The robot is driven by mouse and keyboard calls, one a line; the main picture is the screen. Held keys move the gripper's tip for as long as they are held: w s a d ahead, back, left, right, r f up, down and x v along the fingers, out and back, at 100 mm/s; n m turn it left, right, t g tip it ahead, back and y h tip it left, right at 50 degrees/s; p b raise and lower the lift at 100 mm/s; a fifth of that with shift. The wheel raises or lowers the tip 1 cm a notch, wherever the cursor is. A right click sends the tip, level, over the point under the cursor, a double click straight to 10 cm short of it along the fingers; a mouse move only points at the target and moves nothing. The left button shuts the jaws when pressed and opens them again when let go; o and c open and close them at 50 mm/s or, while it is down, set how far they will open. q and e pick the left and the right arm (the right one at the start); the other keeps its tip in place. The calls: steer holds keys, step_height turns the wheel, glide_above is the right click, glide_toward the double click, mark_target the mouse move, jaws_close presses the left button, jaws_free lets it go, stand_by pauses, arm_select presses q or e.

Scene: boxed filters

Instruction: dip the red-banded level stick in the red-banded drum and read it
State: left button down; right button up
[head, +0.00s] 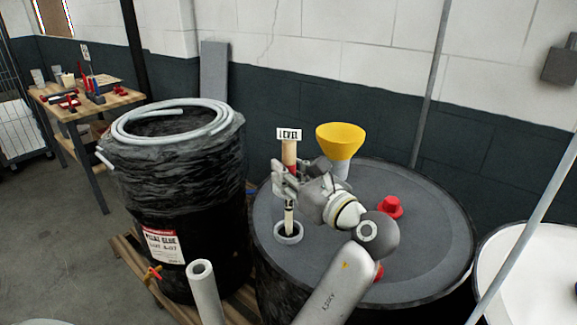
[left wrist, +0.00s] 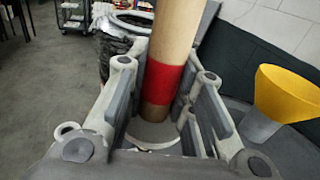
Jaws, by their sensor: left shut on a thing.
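The level stick (head: 289,152) is wooden with a red band and a "LEVEL" tag on top. It stands about upright over the collared opening (head: 288,236) in the dark drum's top (head: 430,235), its lower end hidden in the opening. How deep it reaches cannot be told. My left gripper (head: 288,183) is shut on the stick just below the red band, above the opening. In the left wrist view the stick (left wrist: 172,35) runs between the fingers of the gripper (left wrist: 155,112). No red band shows on the drum's visible side. My right gripper is not in view.
A yellow funnel (head: 340,138) and red cap (head: 390,207) are on the drum top. A black-wrapped drum (head: 190,205) with a coiled hose stands left. A white-topped drum (head: 535,265) is at right. A pole rises behind; a workbench (head: 120,97) stands far left.

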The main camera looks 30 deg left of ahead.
arm_select(q)
steer(key=b, duration=0.1)
glide_above(291, 216)
steer(key=a, duration=0.1)
steer(key=shift+w+f, duration=0.2)
steer(key=shift+f, duration=2.2)
steer(key=shift+f+b, duration=0.35)
steer(key=shift+f, duration=2.7)
step_height(291, 216, up, 9)
steer(key=p, duration=1.1)
steer(key=shift+p, duration=0.4)
